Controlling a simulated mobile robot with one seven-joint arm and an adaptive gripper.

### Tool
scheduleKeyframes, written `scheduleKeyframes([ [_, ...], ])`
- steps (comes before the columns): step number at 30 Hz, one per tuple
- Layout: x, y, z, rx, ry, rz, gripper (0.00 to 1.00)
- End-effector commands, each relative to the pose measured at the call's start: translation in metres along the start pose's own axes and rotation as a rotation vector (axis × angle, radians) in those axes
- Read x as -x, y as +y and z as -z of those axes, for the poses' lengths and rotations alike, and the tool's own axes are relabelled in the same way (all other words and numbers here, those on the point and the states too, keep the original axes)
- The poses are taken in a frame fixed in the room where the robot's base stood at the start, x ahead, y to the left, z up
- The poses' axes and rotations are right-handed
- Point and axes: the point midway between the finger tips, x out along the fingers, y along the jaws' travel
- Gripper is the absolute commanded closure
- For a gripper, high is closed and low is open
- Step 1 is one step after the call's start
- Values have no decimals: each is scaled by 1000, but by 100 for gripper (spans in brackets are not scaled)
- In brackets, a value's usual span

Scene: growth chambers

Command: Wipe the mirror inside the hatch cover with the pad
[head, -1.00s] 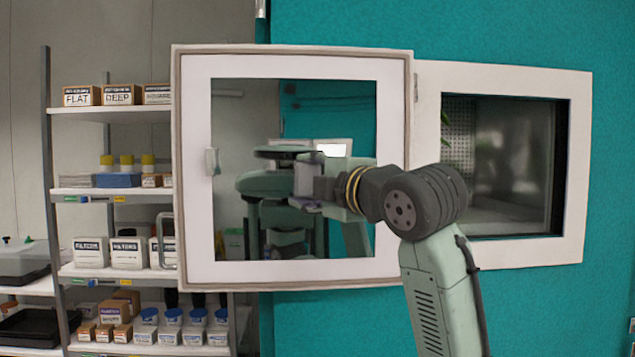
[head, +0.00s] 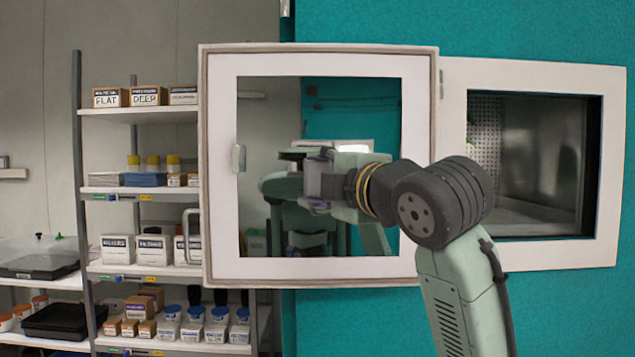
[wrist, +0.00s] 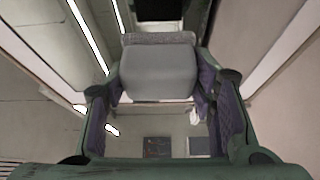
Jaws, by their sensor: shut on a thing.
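The hatch cover (head: 220,180) stands open, its white inner frame facing me. The mirror (head: 270,110) fills its middle and reflects the room and parts of my own body. My gripper (head: 318,182) is in front of the mirror's middle, reaching in from the right. It is shut on the pad (wrist: 158,75), a grey block with a paler, rough far face, held between both fingers in the wrist view. In the head view the pad (head: 313,176) shows as a small grey block at the gripper's end. I cannot tell whether it touches the mirror.
The open hatch (head: 540,165) with its white frame is to the right in the teal wall (head: 560,310). A handle (head: 192,236) sticks out at the cover's left edge. A shelf rack (head: 140,115) with boxes and jars stands behind on the left.

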Motion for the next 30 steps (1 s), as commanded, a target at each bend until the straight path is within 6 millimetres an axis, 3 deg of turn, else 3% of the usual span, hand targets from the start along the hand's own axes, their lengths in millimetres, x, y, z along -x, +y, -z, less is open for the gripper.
scheduleKeyframes([
  [15, 47, 0, 19, 1, 0, -1, 76],
  [30, 52, 0, 22, -1, 1, 0, 76],
])
